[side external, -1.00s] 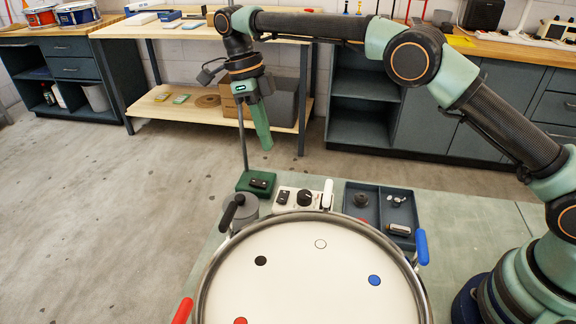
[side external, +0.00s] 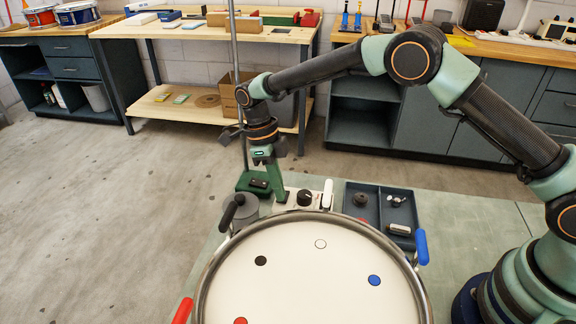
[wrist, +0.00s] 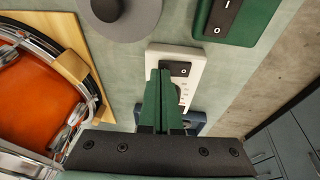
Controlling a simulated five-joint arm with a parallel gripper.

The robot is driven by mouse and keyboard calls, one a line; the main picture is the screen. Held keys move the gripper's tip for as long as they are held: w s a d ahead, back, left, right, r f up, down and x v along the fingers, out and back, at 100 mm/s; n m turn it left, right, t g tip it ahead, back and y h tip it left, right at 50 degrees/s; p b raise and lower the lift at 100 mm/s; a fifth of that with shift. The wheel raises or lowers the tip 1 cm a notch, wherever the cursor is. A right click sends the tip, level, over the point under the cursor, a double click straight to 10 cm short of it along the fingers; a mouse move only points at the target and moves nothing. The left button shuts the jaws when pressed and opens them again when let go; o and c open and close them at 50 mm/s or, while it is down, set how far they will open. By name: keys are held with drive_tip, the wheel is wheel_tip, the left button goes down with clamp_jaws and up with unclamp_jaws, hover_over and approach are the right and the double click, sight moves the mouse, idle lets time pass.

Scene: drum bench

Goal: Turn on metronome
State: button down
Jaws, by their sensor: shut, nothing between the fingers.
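A white box with a black dial, which looks like the metronome (side external: 314,203), stands on the bench behind the large drum (side external: 330,280). In the wrist view the white box (wrist: 190,58) has a black rocker switch (wrist: 181,70) with an O mark near its end. My gripper (side external: 281,200) is shut and empty, pointing down at the switch end of the box. In the wrist view its green fingertips (wrist: 160,73) overlap the switch and hide part of it. I cannot tell whether they touch it. A white upright piece (side external: 328,192) stands at the box's right end.
A green base (side external: 247,181) with its own rocker switch and a tall rod stands close to the gripper; its switch (wrist: 224,14) shows in the wrist view. A dark tray (side external: 354,190) lies to the right.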

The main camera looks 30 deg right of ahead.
drive_tip(key=shift+f, duration=0.1)
drive_tip(key=shift+s+a+f, duration=0.1)
drive_tip(key=shift+f, duration=0.2)
idle(0.4)
drive_tip(key=shift+w+d+r, duration=0.3)
drive_tip(key=shift+w+d, duration=0.25)
drive_tip(key=a+r, duration=0.3)
drive_tip(key=r, duration=1)
drive_tip(key=shift+w+a+r, duration=0.15)
drive_tip(key=shift+a+r, duration=0.05)
drive_tip(key=shift+a, duration=0.2)
